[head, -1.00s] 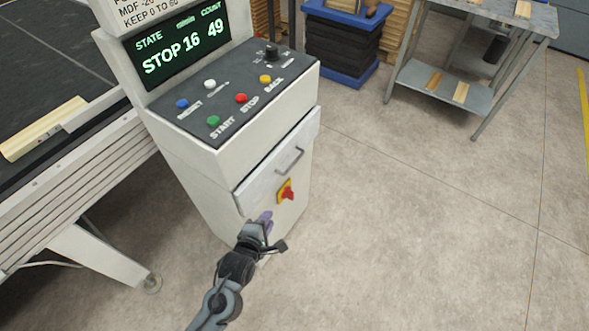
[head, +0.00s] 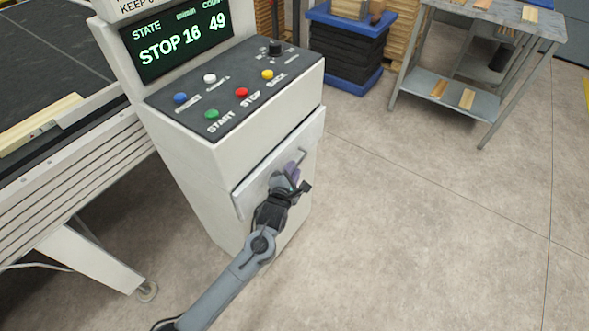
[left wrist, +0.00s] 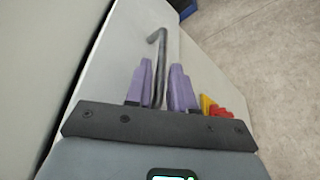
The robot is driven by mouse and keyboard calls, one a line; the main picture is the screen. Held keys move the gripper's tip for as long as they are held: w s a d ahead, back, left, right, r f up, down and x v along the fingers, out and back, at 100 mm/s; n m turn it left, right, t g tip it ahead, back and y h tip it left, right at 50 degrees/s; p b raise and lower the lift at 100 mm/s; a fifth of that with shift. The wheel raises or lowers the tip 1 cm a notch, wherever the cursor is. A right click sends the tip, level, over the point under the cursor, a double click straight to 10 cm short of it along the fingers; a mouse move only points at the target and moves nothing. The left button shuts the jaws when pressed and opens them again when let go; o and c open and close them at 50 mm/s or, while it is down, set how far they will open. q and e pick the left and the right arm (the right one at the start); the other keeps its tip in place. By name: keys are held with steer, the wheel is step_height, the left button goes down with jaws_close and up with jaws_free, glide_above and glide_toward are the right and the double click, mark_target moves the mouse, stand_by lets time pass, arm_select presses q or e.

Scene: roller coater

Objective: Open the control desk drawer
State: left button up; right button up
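The control desk (head: 200,175) stands left of centre in the head view. Its drawer front (head: 250,192) has a grey bar handle (head: 303,157), partly hidden by my left gripper. My left gripper (head: 294,174) is at the handle. In the left wrist view, the purple fingers (left wrist: 160,85) stand on either side of the handle bar (left wrist: 161,45), apart from each other. They look open around it, though contact is hard to judge. My right gripper is not in view.
A red and yellow switch (left wrist: 213,107) sits beside the fingers on the desk front. Buttons and a knob (head: 275,48) are on the panel above. A conveyor (head: 70,170) stands at left, a metal table (head: 465,100) at back right. The floor right of the desk is clear.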

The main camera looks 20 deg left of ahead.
arm_select(q)
steer(key=shift+b+x, duration=0.3)
steer(key=shift+x, duration=0.95)
jaws_close()
